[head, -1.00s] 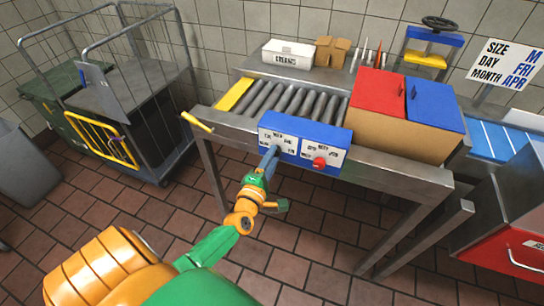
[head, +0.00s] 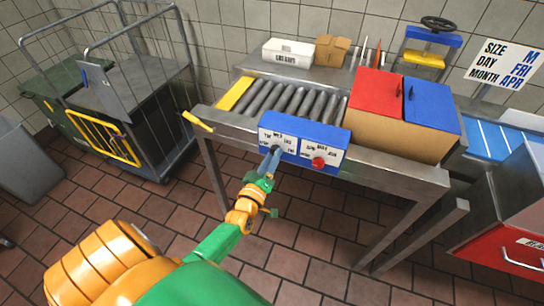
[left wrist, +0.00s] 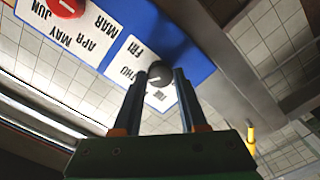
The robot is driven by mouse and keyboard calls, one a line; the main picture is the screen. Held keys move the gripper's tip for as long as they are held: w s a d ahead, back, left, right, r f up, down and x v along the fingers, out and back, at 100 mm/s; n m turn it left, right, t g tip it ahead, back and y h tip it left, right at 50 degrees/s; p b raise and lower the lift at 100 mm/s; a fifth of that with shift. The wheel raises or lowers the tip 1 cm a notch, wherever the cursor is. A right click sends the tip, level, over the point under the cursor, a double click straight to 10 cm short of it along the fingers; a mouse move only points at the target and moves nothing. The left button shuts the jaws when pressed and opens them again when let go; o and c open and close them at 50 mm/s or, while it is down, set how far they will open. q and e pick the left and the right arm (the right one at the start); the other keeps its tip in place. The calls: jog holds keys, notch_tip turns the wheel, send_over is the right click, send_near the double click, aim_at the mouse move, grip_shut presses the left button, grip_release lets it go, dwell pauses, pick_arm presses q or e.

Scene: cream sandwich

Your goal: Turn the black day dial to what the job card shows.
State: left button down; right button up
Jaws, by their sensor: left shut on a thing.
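The black day dial (left wrist: 159,74) sits on a white label of the blue control box (head: 300,160). In the left wrist view its label reads FRI and THU upside down, with another word mostly hidden by a finger. I cannot tell which day its pointer faces. My left gripper (head: 272,156) is at the box front; in the left wrist view its two fingers (left wrist: 163,78) are shut on the dial, one on each side. The job card (head: 506,64) at the right reads SIZE M, DAY FRI, MONTH APR. My right gripper is not in view.
A red month dial (head: 319,162) is beside the day dial on the same box. Rollers (head: 290,101) lie behind the box, with red (head: 379,92) and blue (head: 431,107) lids to the right. A yellow handle (head: 198,122) sticks out at the left of the table.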

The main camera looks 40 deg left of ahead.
pick_arm(q)
jog(key=m+p, duration=0.1)
jog(key=m, duration=1)
jog(key=shift+a, duration=0.1)
jog(key=shift+m, duration=0.4)
jog(key=shift+c, duration=2.2)
grip_release()
jog(key=v, duration=0.7)
jog(key=shift+p, duration=0.3)
